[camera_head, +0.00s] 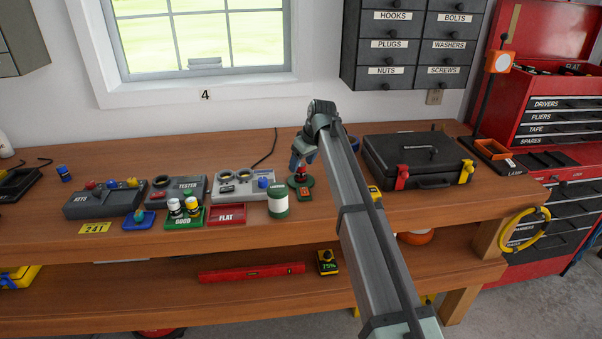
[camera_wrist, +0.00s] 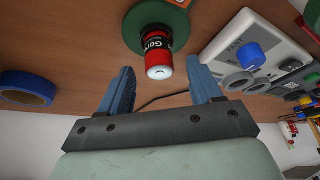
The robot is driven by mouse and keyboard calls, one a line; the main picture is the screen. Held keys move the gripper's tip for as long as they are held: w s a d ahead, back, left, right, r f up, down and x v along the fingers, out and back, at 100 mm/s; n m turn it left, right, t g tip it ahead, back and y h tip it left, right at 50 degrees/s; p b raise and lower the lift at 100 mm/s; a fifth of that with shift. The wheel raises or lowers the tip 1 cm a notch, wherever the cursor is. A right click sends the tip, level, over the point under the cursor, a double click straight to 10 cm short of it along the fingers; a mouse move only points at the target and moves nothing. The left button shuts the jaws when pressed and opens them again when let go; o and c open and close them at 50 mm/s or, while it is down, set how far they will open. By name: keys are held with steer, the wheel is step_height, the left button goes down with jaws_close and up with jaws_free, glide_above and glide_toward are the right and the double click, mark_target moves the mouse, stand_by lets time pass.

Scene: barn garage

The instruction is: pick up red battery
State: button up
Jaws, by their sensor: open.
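The red battery (camera_head: 301,172) stands upright on a round green base (camera_head: 292,183) on the workbench, left of my forearm. In the wrist view the red battery (camera_wrist: 156,44) shows a black band with white lettering and a pale end towards me; the green base (camera_wrist: 181,14) is behind it. My gripper (camera_head: 303,158) is above the battery, pointing down. In the wrist view my gripper (camera_wrist: 161,80) has its two blue fingers spread wide, one on each side of the battery's near end, with a gap on both sides. Nothing is held.
A grey-white device with a blue knob (camera_head: 235,184) stands left of the battery. A green-and-white can (camera_head: 278,203) stands in front to the left. A black case (camera_head: 415,160) lies to the right. A blue tape roll (camera_wrist: 27,88) shows in the wrist view.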

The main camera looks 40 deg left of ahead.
steer(key=shift+x, duration=0.95)
steer(key=shift+c, duration=0.3)
jaws_close()
steer(key=shift+r, duration=0.15)
